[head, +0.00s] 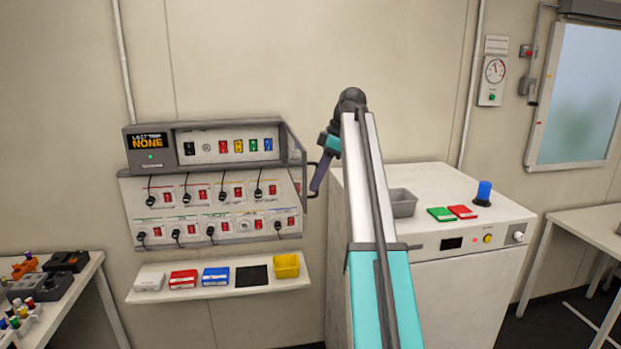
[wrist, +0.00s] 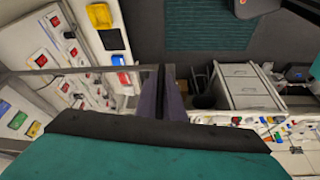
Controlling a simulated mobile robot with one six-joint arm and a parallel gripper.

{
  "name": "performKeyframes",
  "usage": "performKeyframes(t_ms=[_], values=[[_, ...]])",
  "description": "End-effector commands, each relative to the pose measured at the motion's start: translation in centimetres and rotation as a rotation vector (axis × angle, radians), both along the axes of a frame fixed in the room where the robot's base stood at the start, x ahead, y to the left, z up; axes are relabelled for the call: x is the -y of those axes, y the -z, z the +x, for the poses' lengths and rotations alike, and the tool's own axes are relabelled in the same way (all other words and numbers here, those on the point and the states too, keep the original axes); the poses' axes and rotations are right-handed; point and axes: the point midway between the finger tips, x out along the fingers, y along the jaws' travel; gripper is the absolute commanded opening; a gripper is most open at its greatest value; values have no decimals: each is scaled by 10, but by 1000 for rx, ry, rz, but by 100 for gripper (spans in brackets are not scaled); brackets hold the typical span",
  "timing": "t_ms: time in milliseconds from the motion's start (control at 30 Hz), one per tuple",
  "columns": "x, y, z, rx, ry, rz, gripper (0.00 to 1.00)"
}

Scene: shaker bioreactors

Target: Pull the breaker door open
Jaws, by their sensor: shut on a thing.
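The breaker panel (head: 205,205) on the wall shows two rows of red switches with black plugs, under a row of coloured breakers. Its door (head: 297,148), a grey-framed clear pane, stands out from the wall at the panel's right side, so the panel front is uncovered. My gripper (head: 318,178) is at the door's outer edge, its purple fingers shut on the dark handle. In the wrist view, the fingers (wrist: 164,92) meet the end of the door's grey frame (wrist: 75,71). The fingers mostly hide the handle there.
A shelf (head: 220,288) below the panel holds coloured boxes and a yellow bin. A white cabinet (head: 450,285) with a grey tray, red and green boxes and a blue-capped item stands right of the door, close to my gripper. A table (head: 75,285) is at the left.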

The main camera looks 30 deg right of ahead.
Motion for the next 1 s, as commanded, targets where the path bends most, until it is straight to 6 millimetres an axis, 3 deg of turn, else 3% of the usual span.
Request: performKeyframes(t_ms=[367,400,433,1000], values=[[-1,2,1,0,-7,0,0],[-1,2,1,0,-7,0,15],[-1,2,1,0,-6,0,16],[-1,8,-1,-13,23,6,16]])
